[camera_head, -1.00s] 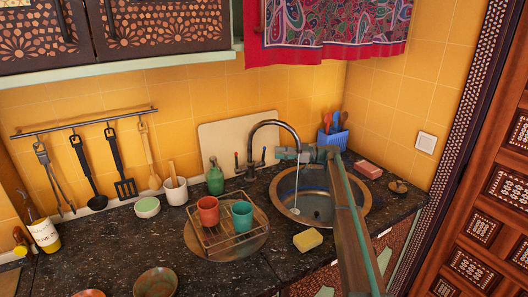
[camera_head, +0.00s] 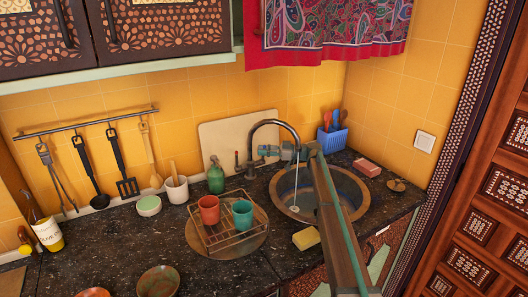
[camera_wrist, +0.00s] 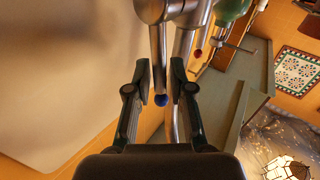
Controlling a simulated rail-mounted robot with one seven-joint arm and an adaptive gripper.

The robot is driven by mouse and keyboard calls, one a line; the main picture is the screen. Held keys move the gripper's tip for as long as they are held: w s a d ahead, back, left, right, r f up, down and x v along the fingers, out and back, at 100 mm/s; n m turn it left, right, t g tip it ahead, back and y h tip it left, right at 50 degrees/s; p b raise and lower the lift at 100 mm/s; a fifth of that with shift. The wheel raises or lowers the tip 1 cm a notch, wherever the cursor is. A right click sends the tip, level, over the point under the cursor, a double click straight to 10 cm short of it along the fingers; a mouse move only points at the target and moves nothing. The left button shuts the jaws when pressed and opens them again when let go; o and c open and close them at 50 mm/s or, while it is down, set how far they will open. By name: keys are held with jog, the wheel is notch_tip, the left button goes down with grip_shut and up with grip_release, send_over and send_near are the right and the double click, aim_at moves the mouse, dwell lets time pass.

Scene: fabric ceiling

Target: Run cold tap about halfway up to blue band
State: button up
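The dark curved tap (camera_head: 291,127) stands behind the round sink (camera_head: 361,199). A thin pale stream (camera_head: 296,185) runs from its spout into the basin. A bluish band (camera_head: 292,178) shows on the inner wall; my arm hides much of the basin, and the water level is unclear. A red-ended lever (camera_wrist: 198,53) lies beyond.
A wire rack with a red cup (camera_head: 209,209) and a teal cup (camera_head: 242,214) stands left of the sink. A green bottle (camera_head: 215,177) is near the tap. A yellow sponge (camera_head: 306,238) lies at the sink's front. A blue utensil holder (camera_head: 332,141) stands behind.

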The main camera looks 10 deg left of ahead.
grip_shut()
jog(key=shift+f+b, duration=0.25)
jog(key=shift+b, duration=0.5)
jog(key=shift+s+d+f+n+b, duration=0.2)
jog(key=shift+n+b, duration=0.1)
jog(key=shift+b, duration=0.85)
jog(key=shift+s+r+n+y+b, duration=0.15)
jog(key=shift+r+n+y+b, duration=0.2)
jog(key=shift+b, duration=0.35)
